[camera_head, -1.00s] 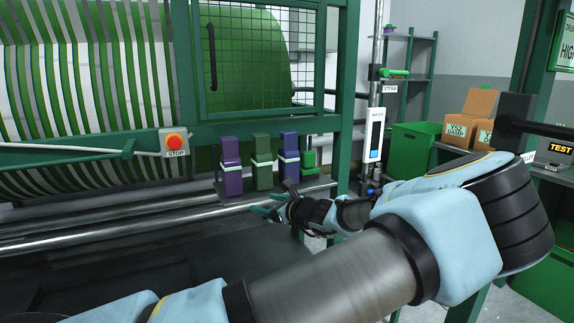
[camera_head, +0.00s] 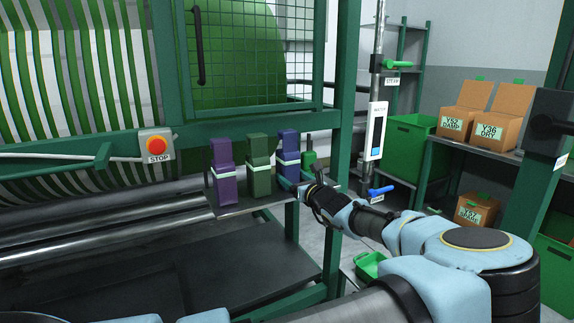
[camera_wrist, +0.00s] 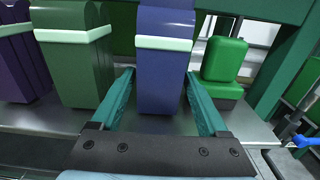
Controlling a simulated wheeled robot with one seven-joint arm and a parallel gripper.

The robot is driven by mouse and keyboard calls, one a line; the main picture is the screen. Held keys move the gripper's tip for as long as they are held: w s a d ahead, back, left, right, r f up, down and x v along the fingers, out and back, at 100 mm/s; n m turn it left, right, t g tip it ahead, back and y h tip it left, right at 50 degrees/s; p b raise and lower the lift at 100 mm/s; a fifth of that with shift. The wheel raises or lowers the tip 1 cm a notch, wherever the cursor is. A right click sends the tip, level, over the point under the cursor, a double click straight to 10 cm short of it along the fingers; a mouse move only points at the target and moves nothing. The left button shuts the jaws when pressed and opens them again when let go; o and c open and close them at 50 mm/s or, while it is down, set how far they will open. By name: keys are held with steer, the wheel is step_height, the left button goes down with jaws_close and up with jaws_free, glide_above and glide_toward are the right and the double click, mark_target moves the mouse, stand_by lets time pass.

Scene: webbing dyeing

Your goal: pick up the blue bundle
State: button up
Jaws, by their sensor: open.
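The blue bundle (camera_head: 288,160) stands upright at the right end of a row on a metal shelf (camera_head: 232,207), with a pale band around it. In the wrist view the blue bundle (camera_wrist: 164,70) stands between the two green fingers of my gripper (camera_wrist: 160,92). The gripper is open, with one finger on each side and a visible gap to the bundle on the right. On the left the finger is close to the bundle's side. In the head view my gripper (camera_head: 301,188) is at the shelf's right end, partly hidden by my wrist.
A green bundle (camera_head: 259,168) and a purple bundle (camera_head: 222,172) stand to the left. A small green object (camera_wrist: 224,62) stands just right of the right finger. A green frame post (camera_head: 343,95) rises behind. A red stop button (camera_head: 156,145) is at the left.

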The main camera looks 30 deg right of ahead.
mark_target(283, 171)
steer(key=shift+w+f+p, duration=0.15)
steer(key=shift+w+p, duration=0.8)
steer(key=shift+w, duration=1.95)
jaws_close()
